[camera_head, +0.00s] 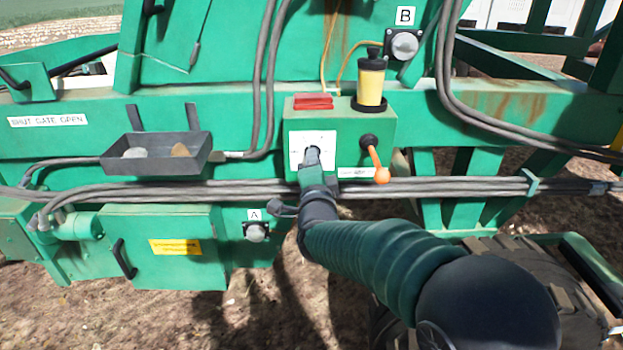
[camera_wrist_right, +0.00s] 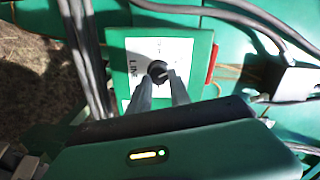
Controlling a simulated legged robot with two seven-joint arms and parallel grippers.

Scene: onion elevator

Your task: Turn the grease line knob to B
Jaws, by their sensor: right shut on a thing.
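The grease line knob is a round black knob (camera_wrist_right: 158,72) on a white label plate (camera_head: 299,149) on the front of a green box (camera_head: 297,115). In the head view my right gripper (camera_head: 313,157) reaches up to the plate and hides most of the knob. In the right wrist view my right gripper (camera_wrist_right: 160,82) has its two fingers shut on the knob, one on each side. The printing on the plate is too small or covered to tell which position the knob points to. My left gripper is not in view.
An orange-tipped lever (camera_head: 377,164) is just right of the plate. A yellow grease cup (camera_head: 370,84) and red block (camera_head: 313,101) sit on top. A grey tray (camera_head: 201,158) is at left. Fittings marked B (camera_head: 404,45) and A (camera_head: 256,232) and several hoses are near.

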